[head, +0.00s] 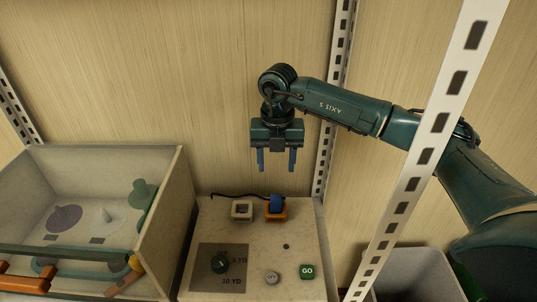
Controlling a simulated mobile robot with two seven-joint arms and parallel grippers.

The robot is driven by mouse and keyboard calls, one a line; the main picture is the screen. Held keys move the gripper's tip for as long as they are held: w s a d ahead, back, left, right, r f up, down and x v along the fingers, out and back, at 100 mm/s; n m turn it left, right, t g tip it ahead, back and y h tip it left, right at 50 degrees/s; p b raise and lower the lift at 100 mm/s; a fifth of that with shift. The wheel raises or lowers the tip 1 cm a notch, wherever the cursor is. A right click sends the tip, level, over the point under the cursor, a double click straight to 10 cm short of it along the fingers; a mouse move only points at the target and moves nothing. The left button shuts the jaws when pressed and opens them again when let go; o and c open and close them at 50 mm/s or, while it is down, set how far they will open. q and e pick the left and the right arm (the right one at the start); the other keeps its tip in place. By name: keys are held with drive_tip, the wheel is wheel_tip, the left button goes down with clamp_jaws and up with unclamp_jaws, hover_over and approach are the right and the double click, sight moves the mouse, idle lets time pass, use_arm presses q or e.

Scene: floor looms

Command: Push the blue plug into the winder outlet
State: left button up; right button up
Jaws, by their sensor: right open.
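The blue plug (276,203) stands at the orange-framed socket (275,215) on the back part of the speckled panel. I cannot tell whether it is seated in that socket or how deep. A black cord (238,194) runs left from the plug along the panel's back edge. A cream-framed socket (242,211) sits just to the left and looks empty. No label shows which one is the winder outlet. My right gripper (276,168) points down, open and empty, above the plug and apart from it. My left gripper is not in view.
The panel also has a dial (220,262), a grey OFF button (272,278) and a green GO button (307,271). A large open bin (165,205) stands on the left. A perforated metal post (410,170) rises on the right before a grey bin (413,275).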

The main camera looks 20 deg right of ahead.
sight(276, 197)
wheel_tip(276, 197, down, 11)
drive_tip(key=b, duration=0.7)
drive_tip(key=shift+s+f, duration=0.1)
drive_tip(key=shift+f, duration=0.35)
drive_tip(key=shift+f+b, duration=0.35)
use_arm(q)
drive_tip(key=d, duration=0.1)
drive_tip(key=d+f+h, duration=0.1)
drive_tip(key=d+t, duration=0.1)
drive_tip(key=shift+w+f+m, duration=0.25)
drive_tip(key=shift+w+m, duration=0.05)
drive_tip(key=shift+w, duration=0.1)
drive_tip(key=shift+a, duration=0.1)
use_arm(e)
clamp_jaws()
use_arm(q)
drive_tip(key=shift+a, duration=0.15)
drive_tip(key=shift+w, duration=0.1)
use_arm(e)
drive_tip(key=shift+r, duration=0.2)
